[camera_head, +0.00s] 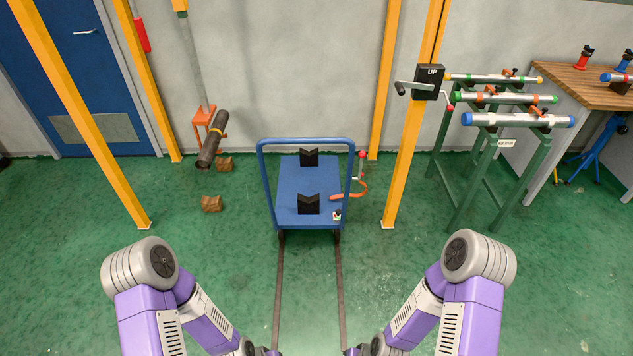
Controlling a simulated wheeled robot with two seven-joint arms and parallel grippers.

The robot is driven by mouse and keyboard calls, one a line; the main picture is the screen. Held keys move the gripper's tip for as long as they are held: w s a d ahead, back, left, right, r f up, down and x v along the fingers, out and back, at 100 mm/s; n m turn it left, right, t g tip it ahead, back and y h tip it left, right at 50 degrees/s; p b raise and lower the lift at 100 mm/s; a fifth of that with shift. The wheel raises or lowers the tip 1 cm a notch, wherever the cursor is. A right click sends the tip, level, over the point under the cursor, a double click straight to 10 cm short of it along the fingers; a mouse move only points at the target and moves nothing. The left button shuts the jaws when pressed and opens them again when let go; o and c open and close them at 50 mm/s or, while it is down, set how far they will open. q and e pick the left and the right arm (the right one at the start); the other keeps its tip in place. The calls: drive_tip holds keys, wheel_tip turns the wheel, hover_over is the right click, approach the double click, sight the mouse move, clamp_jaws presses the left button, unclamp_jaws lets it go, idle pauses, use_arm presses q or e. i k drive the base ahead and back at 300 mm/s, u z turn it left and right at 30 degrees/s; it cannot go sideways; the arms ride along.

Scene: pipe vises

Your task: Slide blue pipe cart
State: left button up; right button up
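The blue pipe cart (289,184) stands in the middle of the view, with a flat blue deck and a tubular blue handle frame (303,142) rising above it. Two black V-shaped supports, a far one (309,158) and a near one (308,204), sit on the deck with no pipe in them. A red-knobbed lever (361,167) and an orange strap (350,193) are at its right side. My two arms come in from the bottom left and bottom right. Their grippers are at or below the bottom edge, apart from the cart, and their fingers cannot be made out.
Two dark rails (278,290) run along the green floor from the cart toward me. Yellow posts (410,140) stand either side, one with a black "UP" crank box (428,82). A dark pipe (212,140) leans at left near wooden blocks (211,203). A green pipe rack (487,160) stands right.

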sight(307, 181)
drive_tip(key=u, duration=0.35)
drive_tip(key=k, duration=0.25)
drive_tip(key=z, duration=0.95)
drive_tip(key=i, duration=1.35)
drive_tip(key=u, duration=0.5)
